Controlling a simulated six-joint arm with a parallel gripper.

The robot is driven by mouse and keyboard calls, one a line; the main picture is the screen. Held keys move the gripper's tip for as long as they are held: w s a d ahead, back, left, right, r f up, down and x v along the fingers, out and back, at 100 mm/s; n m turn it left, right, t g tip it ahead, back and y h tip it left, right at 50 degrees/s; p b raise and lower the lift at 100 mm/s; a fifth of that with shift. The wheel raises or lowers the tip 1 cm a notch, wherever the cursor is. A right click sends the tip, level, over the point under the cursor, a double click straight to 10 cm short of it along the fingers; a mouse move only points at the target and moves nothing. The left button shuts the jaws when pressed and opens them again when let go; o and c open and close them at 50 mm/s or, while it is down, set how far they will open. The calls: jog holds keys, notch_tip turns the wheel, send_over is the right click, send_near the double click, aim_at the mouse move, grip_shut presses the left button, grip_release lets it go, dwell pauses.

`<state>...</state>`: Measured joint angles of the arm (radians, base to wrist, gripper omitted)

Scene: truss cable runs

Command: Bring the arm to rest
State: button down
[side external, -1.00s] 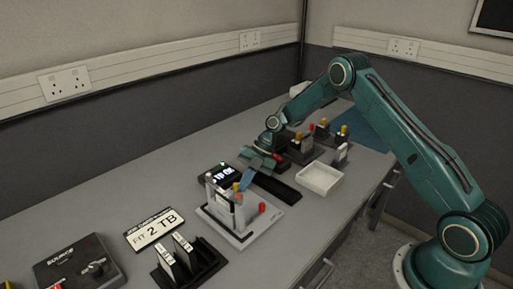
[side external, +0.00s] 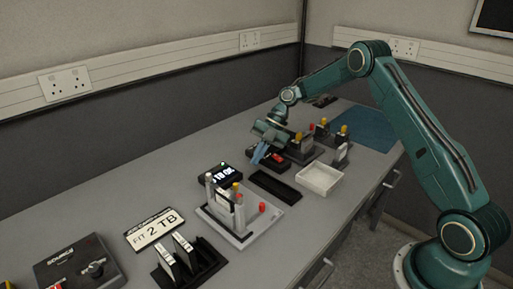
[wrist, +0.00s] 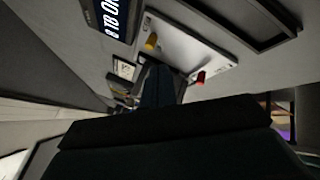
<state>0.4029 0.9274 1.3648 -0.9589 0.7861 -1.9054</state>
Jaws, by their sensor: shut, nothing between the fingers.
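My gripper (side external: 259,153) is in the side external view, raised above the bench behind the long black tray. Its blue-grey fingers are shut with nothing between them, and they hang clear of the things around them. In the wrist view the dark fingers (wrist: 158,88) point over the bench toward the light grey fixture. My teal arm reaches in from the right.
The light grey fixture (side external: 243,236) with red and yellow knobs stands mid-bench. Near it are a lit display (side external: 222,175), an empty black tray (side external: 274,187) and a white tray (side external: 319,180). Black holders (side external: 304,155) stand close to my gripper. A blue mat (side external: 364,130) lies beyond.

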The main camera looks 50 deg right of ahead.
jog(key=shift+d+r, duration=0.3)
jog(key=shift+r, duration=0.1)
jog(key=s+a+r+m+t+h, duration=0.1)
jog(key=s+a+r+m+h, duration=0.15)
jog(key=s+r+m, duration=0.6)
jog(key=s+a+r+m+t+h, duration=0.1)
jog(key=s+a+r+m+h, duration=0.25)
jog(key=r, duration=0.75)
jog(key=s+r+m+t+h, duration=0.1)
jog(key=s+m+t, duration=0.1)
jog(key=s+m, duration=1.1)
jog(key=s, duration=1.1)
jog(key=shift+d+m+t, duration=0.25)
jog(key=shift+m+t, duration=0.05)
jog(key=shift+w+r, duration=0.15)
jog(key=shift+w, duration=0.05)
